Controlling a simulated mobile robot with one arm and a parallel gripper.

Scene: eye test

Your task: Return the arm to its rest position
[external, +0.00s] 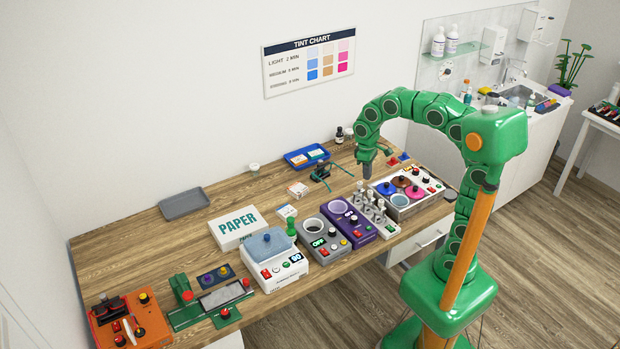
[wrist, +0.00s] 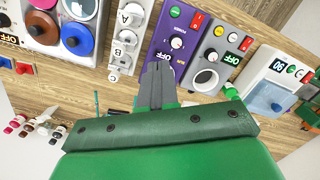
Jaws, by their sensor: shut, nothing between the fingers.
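My green arm rises from its green base at the right and arches left over the wooden workbench (external: 150,243). My gripper (external: 367,174) points down above the back right part of the bench, beside a panel with coloured round lids (external: 405,190). In the wrist view my gripper (wrist: 158,72) shows as two grey fingers pressed together with nothing between them. The fingertips appear in front of the purple device (wrist: 178,40); I cannot tell their height above the bench.
Devices line the bench's front: a purple unit (external: 350,222), a grey unit (external: 322,240), a white unit (external: 273,262) and an orange box (external: 130,322). A blue tray (external: 306,157), grey tray (external: 184,203) and PAPER box (external: 237,226) lie behind.

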